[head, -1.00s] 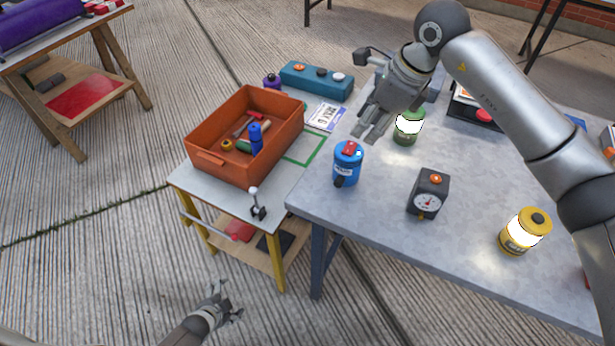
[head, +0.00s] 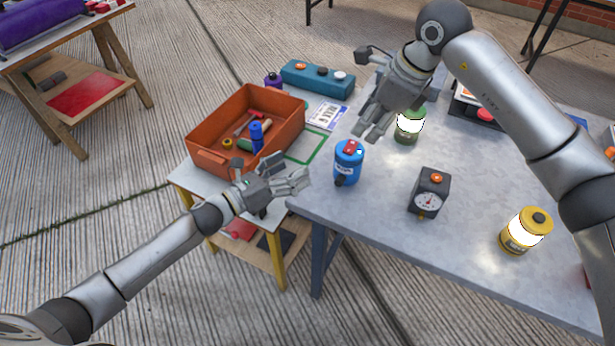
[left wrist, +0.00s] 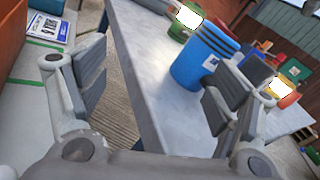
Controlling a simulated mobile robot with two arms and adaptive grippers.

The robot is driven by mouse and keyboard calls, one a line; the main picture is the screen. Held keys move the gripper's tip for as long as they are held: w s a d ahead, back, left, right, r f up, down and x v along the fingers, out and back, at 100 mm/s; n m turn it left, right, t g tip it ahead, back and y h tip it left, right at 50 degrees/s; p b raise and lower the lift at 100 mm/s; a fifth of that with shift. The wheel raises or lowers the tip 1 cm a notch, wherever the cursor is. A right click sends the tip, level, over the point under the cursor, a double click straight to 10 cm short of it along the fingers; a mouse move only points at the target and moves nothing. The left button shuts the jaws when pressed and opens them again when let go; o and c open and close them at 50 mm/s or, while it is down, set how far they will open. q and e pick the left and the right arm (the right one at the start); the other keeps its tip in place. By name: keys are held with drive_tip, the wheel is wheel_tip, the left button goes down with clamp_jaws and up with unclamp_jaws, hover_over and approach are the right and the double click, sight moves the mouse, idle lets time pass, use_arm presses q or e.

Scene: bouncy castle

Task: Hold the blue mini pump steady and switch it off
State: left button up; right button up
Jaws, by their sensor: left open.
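The blue mini pump (head: 348,168) stands upright near the left edge of the grey table, with a red switch (head: 350,147) on top. In the left wrist view the pump (left wrist: 196,62) shows ahead, between and beyond my open fingers. My left gripper (head: 303,180) is open and empty, just left of the pump and apart from it; its fingers also show in the left wrist view (left wrist: 150,95). My right gripper (head: 371,128) hangs above the table, up and right of the pump, not touching it. Its fingers look apart, with nothing seen between them.
An orange crate (head: 205,158) with tools stands on the small side table at left. A green canister (head: 408,130) stands behind the pump, a black gauge box (head: 428,193) to its right, and a yellow canister (head: 526,230) further right. A teal box (head: 317,80) lies behind.

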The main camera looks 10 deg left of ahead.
sight(347, 162)
use_arm(q)
drive_tip(key=s+d+m, duration=0.1)
drive_tip(key=d+m+g+h, duration=0.1)
drive_tip(key=d+m, duration=0.1)
drive_tip(key=s+d+r+m+h, duration=0.1)
drive_tip(key=m, duration=0.1)
drive_tip(key=shift+s+d+r+g, duration=0.1)
drive_tip(key=shift+s+d+g, duration=0.25)
drive_tip(key=shift+g, duration=0.05)
drive_tip(key=shift+d+m, duration=0.25)
drive_tip(key=shift+m, duration=0.15)
drive_tip(key=x, duration=1)
drive_tip(key=shift+w+d, duration=0.1)
drive_tip(key=shift+d, duration=0.05)
drive_tip(key=shift+c, duration=0.3)
